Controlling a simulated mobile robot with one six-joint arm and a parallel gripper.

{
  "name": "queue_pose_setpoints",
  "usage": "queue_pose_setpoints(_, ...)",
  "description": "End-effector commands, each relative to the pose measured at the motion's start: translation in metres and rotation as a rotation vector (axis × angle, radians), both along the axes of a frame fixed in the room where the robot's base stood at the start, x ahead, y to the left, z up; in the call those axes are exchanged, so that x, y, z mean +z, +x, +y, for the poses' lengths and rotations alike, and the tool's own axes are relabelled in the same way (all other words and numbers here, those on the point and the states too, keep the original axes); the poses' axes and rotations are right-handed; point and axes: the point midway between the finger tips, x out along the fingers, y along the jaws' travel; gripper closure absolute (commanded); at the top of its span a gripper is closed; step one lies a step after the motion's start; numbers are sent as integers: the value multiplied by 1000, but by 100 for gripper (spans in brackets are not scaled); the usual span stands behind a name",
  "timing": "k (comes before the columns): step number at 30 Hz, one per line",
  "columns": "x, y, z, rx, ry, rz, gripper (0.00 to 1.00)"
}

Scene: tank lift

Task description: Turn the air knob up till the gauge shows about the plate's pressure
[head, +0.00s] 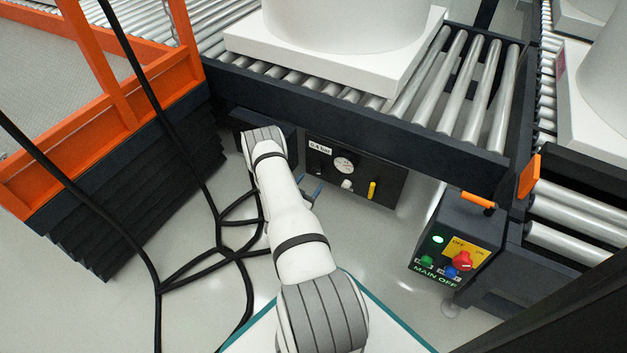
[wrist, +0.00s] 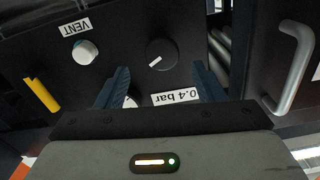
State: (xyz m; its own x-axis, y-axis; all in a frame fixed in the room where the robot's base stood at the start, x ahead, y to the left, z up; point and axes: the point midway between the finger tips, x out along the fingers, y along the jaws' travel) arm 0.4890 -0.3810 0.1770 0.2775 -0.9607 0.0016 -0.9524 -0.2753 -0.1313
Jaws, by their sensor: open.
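The dark control panel (head: 392,185) is under the roller conveyor. Its round white gauge (head: 343,163) and "0.4 bar" plate (head: 320,147) show in the head view; the needle is too small to read. In the wrist view the picture is turned over. The black air knob (wrist: 160,54) with a white pointer line lies ahead, between the lines of my fingers. The plate also shows there (wrist: 175,98). The gauge (wrist: 131,102) is mostly hidden behind my left-hand finger. My gripper (wrist: 160,80) is open and empty, apart from the knob as far as I can tell.
A white VENT button (wrist: 84,52) and a yellow lever (wrist: 42,95) sit on the same panel. A metal handle (wrist: 293,68) is at right. A switch box (head: 455,250) stands right of the panel. Black hoses (head: 228,253) lie left of my arm.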

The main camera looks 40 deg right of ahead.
Motion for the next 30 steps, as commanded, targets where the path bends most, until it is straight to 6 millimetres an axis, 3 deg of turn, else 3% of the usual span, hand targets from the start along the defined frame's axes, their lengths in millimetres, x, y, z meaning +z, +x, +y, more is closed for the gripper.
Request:
queue_pose_setpoints(3,-3,5,-20,-2,0,-2,37)
queue_pose_setpoints(9,-1,12,-40,0,1,-2,37)
queue_pose_setpoints(19,0,13,-44,1,2,1,37)
queue_pose_setpoints(30,0,12,-44,0,2,1,68)
